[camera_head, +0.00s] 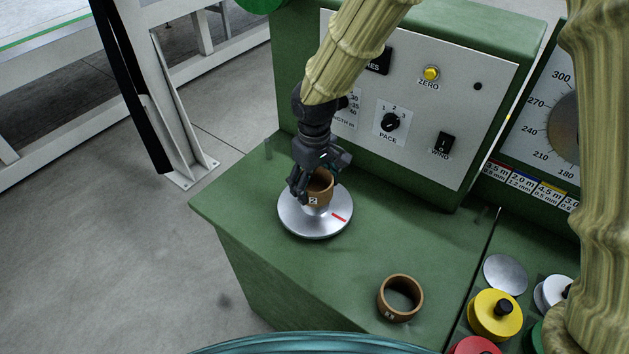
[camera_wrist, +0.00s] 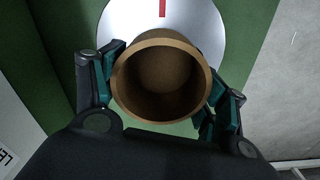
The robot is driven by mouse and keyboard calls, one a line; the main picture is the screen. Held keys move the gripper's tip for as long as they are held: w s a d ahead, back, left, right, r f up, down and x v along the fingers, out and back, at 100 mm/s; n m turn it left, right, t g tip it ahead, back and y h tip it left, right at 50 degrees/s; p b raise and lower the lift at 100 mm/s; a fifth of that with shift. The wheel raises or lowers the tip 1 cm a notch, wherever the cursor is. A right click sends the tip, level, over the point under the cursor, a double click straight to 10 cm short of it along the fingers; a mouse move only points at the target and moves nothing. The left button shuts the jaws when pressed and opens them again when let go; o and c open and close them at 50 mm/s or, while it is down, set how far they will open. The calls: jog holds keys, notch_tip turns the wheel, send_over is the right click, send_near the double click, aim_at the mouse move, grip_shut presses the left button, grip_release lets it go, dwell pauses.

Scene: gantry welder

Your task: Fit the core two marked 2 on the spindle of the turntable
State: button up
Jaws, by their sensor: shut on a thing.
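The brown ring-shaped core two (camera_head: 319,196), marked 2, is between the fingers of my gripper (camera_head: 316,184). In the wrist view, my gripper (camera_wrist: 168,88) grips the core (camera_wrist: 165,112) from both sides, and I look into its open end. The silver turntable (camera_head: 296,222) with a red mark lies under the core on the green bench. In the wrist view, the turntable (camera_wrist: 200,25) shows beyond the core's rim. I cannot make out the spindle; the core hides it or its place. Whether the core touches the turntable is not clear.
A second brown core (camera_head: 399,310) stands on the bench at the front. Yellow (camera_head: 495,312) and red (camera_head: 475,346) knobbed pieces and a silver disc (camera_head: 505,274) are at the right. The control panel (camera_head: 415,100) rises behind the turntable. The bench left of the turntable is clear.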

jog(key=shift+f+b, duration=0.9)
jog(key=shift+f, duration=1.2)
jog(key=o, duration=1.1)
notch_tip(320, 180, up, 12)
notch_tip(320, 180, down, 12)
jog(key=shift+r, duration=0.2)
dwell(0.5)
jog(key=shift+r, duration=0.1)
